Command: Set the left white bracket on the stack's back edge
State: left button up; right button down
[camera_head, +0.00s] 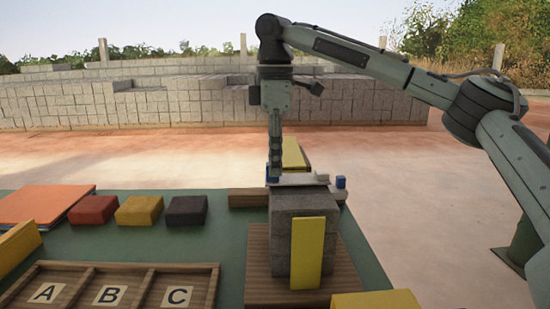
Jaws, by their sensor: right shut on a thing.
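A grey block stack (300,208) stands on a wooden board (346,275), with a yellow plate (308,253) upright against its front. A white bracket (300,180) lies along the top of the stack, near its back edge. Small blue pieces show at its ends, one at the right end (340,182). My right gripper (275,176) points down at the bracket's left end and is shut on it. The fingertips are small here, and the exact contact between bracket and stack is hard to tell. My left gripper is out of view.
Another yellow piece (293,154) stands behind the stack. Red (93,210), yellow (139,210) and black (186,210) blocks sit on the green table (150,245). A wooden tray (216,285) with compartments A, B and C is at the front left. Orange sheets (42,204) lie far left.

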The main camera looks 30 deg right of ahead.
jog(key=shift+f, duration=0.35)
jog(key=c, duration=1.3)
grip_release()
jog(key=shift+o, duration=0.2)
notch_tip(320, 180, up, 12)
